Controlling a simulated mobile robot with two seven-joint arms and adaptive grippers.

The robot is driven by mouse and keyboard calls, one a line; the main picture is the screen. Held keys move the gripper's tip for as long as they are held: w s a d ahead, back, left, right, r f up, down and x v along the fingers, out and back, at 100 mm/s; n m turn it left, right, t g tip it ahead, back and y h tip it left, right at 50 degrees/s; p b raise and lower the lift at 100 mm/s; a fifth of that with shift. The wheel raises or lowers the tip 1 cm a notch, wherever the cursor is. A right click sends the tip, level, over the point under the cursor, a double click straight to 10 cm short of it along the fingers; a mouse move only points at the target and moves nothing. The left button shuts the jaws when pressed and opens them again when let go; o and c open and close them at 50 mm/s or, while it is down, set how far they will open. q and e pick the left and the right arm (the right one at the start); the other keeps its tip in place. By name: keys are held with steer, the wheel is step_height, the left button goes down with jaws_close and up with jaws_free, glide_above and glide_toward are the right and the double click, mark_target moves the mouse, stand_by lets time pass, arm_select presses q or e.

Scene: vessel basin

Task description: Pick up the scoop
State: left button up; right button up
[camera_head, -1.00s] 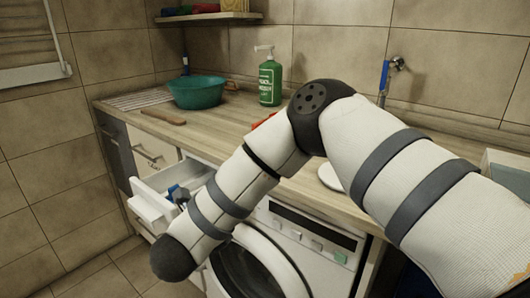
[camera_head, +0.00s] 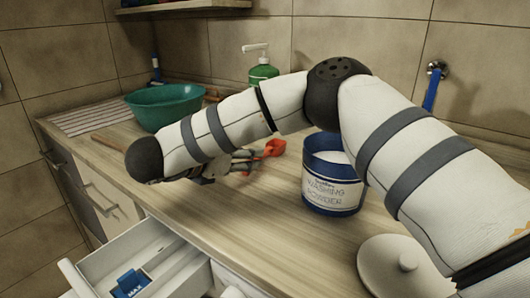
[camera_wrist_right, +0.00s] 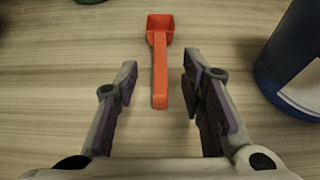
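The scoop is orange-red with a square cup and a straight handle. It lies on the wooden countertop, its cup (camera_head: 274,147) showing just past my right gripper (camera_head: 243,161) in the head view. In the right wrist view the whole scoop (camera_wrist_right: 160,62) is visible, handle pointing toward me. My right gripper (camera_wrist_right: 158,88) is open, its two fingers on either side of the handle's near end, apart from it. My left gripper is not in view.
A blue washing powder tub (camera_head: 331,192) stands right of the scoop. Its pale lid (camera_head: 378,270) lies nearer. A teal basin (camera_head: 165,108) and a green bottle (camera_head: 262,74) stand farther back. An open drawer (camera_head: 112,268) juts out below the counter.

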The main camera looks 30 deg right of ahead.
steer(key=x, duration=0.6)
steer(key=shift+d+r, duration=0.1)
steer(key=shift+d, duration=0.1)
jaws_close()
step_height(320, 180, up, 10)
